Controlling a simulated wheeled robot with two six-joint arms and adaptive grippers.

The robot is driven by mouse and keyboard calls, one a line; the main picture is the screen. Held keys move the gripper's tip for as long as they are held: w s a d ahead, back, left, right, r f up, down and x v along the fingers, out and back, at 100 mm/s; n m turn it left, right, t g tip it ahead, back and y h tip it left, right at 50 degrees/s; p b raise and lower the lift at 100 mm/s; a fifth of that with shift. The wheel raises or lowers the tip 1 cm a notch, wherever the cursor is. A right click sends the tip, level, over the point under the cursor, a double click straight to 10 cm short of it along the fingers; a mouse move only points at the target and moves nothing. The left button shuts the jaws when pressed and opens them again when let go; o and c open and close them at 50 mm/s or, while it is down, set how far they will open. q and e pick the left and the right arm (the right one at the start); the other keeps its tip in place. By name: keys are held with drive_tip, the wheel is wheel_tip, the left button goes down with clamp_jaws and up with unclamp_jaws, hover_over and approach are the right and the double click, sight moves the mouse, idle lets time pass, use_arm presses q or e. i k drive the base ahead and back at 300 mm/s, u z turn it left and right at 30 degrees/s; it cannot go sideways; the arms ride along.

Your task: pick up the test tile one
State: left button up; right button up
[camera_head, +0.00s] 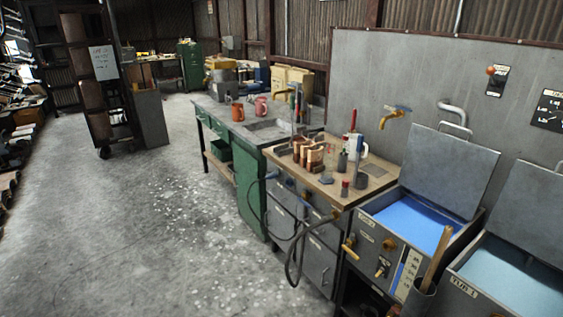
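No piece can be surely told as test tile one at this size. A small dark flat piece (327,179) lies on the wooden-topped bench (312,190). A flat grey plate (373,170) lies near the right end of the same top. Copper-coloured upright pieces (314,157) stand in a row at its middle. Neither of my grippers is in view.
A lidded tank with blue liquid (410,219) stands right of the bench, and a paler blue tank (515,287) beyond it. A black hose (290,262) hangs at the bench front. A green sink bench (249,185) adjoins at left. The concrete floor (150,230) is open.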

sight(314, 157)
drive_tip(key=u, duration=0.4)
drive_tip(key=i, duration=1.9)
drive_tip(key=z, duration=0.8)
